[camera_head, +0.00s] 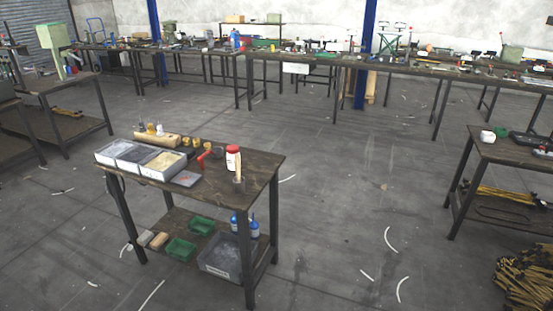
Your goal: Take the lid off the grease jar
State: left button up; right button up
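A red and white jar (233,164) stands upright near the far right part of the dark wooden table (262,160). It looks closed at the top, but its label is too small to read. A small white jar-like object (487,136) stands on another table at the right edge of the view. I cannot tell for sure which of the two is the grease jar. Neither of my grippers is in view.
Open floor (340,210) lies to the right.

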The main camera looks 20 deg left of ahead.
aim_at(230, 157)
jog(key=i+j+z, duration=0.15)
jog(key=j+z, duration=0.35)
jog(key=j, duration=0.2)
jog(key=j+z, duration=0.45)
jog(key=j, duration=0.3)
jog(key=j+z, duration=0.1)
jog(key=j, duration=0.45)
jog(key=k+j+z, duration=0.1)
jog(key=j, duration=0.45)
jog(key=j+z, duration=0.1)
jog(key=j, duration=0.45)
jog(key=k+j+z, duration=0.1)
jog(key=j, duration=0.45)
jog(key=k+j, duration=0.1)
jog(key=j, duration=0.75)
jog(key=k+j, duration=0.15)
jog(key=j, duration=0.25)
jog(key=k+j, duration=0.1)
jog(key=j, duration=0.3)
